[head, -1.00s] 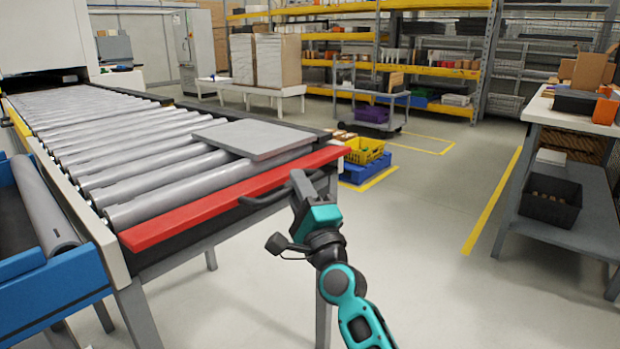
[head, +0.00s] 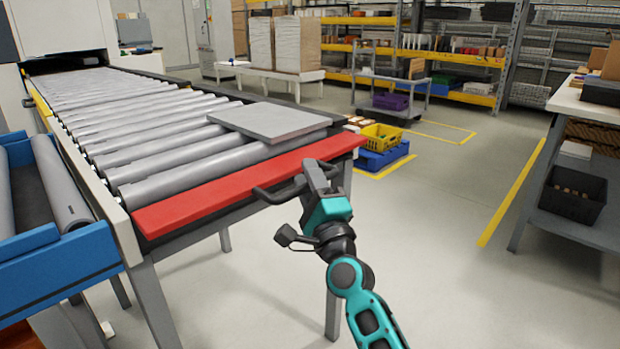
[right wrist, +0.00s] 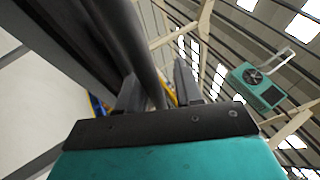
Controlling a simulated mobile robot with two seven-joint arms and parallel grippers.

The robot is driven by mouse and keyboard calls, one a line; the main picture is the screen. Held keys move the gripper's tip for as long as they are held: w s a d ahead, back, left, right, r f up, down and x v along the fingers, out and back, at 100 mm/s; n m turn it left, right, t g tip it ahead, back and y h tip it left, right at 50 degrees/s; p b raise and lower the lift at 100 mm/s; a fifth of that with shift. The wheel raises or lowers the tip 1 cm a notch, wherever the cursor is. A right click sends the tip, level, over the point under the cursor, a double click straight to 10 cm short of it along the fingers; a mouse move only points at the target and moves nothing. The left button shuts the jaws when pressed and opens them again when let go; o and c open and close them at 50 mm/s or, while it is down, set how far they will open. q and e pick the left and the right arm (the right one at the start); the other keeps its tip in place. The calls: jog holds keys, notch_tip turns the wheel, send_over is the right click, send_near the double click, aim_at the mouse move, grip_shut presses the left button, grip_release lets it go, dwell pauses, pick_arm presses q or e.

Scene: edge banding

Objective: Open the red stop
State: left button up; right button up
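The red stop (head: 240,188) is a long flat red bar across the near end of the roller conveyor. A dark handle (head: 272,196) sticks out from its front side. My right gripper (head: 314,176) is at the right part of this handle. In the right wrist view, the dark handle bar (right wrist: 138,45) passes between the two fingers of my right gripper (right wrist: 158,90). The bar is close to the left finger, and a narrow gap shows between it and the right finger. My left gripper is not in view.
A grey panel (head: 270,121) lies on the rollers (head: 150,135) behind the stop. A blue frame with grey rollers (head: 60,190) stands at the left. A yellow crate (head: 381,137) sits beyond the conveyor's right corner. A workbench (head: 575,190) stands at the right. The floor between is clear.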

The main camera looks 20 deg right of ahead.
jog(key=shift+o, duration=0.5)
jog(key=shift+s+d+r, duration=0.1)
jog(key=shift+r, duration=0.1)
jog(key=v, duration=1.3)
jog(key=shift+c, duration=0.4)
